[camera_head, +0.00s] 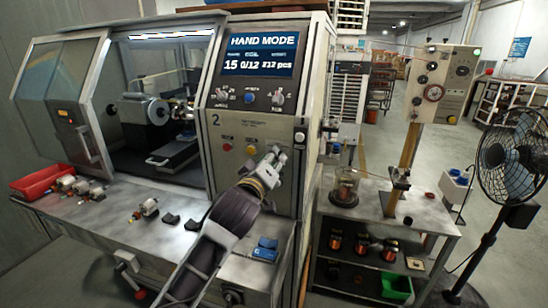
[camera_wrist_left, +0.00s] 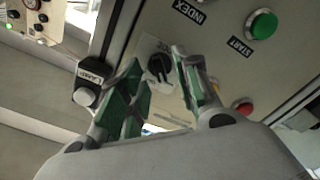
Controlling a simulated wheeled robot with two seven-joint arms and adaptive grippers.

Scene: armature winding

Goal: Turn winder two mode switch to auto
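Winder two (camera_head: 215,120) carries the number 2, and its screen (camera_head: 262,53) reads HAND MODE. My left gripper (camera_head: 275,158) is at the front panel below the screen, toward its right edge. In the left wrist view a black rotary knob (camera_wrist_left: 158,68) on the panel lies between and just beyond the open green-padded fingers of my left gripper (camera_wrist_left: 160,88). The fingers look apart from the knob. The lettering by the knob is partly hidden, so I cannot read its positions. In the head view the gripper covers this spot. My right gripper is out of view.
A green button (camera_wrist_left: 262,25), a red button (camera_wrist_left: 243,107) and a grey-capped black control (camera_wrist_left: 86,90) sit near the fingers. The bench (camera_head: 110,215) holds a red bin (camera_head: 42,183), armatures and a blue item (camera_head: 266,249). A fan (camera_head: 510,155) stands at the right.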

